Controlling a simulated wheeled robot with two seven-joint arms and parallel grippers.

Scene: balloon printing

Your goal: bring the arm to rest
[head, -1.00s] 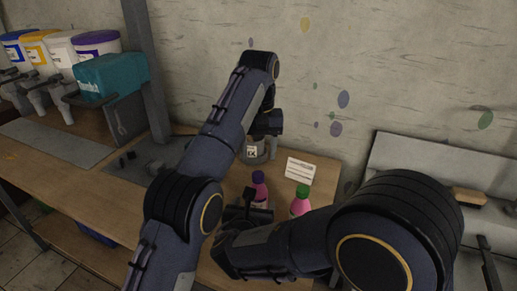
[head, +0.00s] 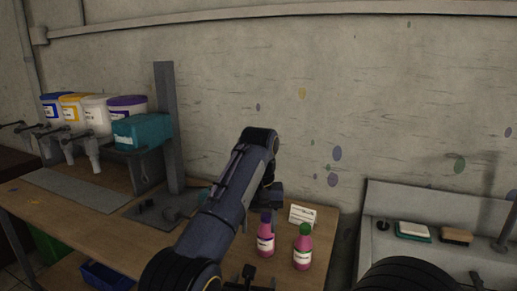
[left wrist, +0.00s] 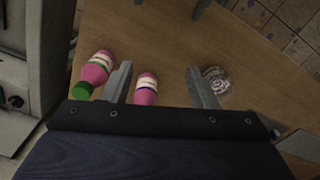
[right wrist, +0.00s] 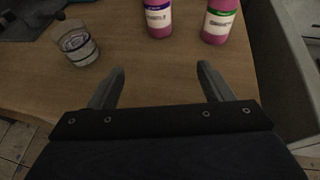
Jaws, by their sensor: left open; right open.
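My left arm reaches up and over the bench in the head view; its gripper is mostly hidden there. In the left wrist view my left gripper (left wrist: 160,78) is open above the wooden bench, with a pink bottle (left wrist: 146,90) showing between its fingers, lower down. In the right wrist view my right gripper (right wrist: 158,72) is open and empty, short of the bottles. The purple-capped bottle (head: 265,240) and the green-capped bottle (head: 302,250) stand upright on the bench. A clear cup (right wrist: 77,42) stands left of them in the right wrist view.
A white card (head: 302,216) stands behind the bottles. Paint tubs (head: 95,110) and a teal box (head: 142,131) are at the left by a grey post (head: 168,125). A grey sink unit (head: 390,245) with a brush (head: 457,235) is at the right. The wall is behind.

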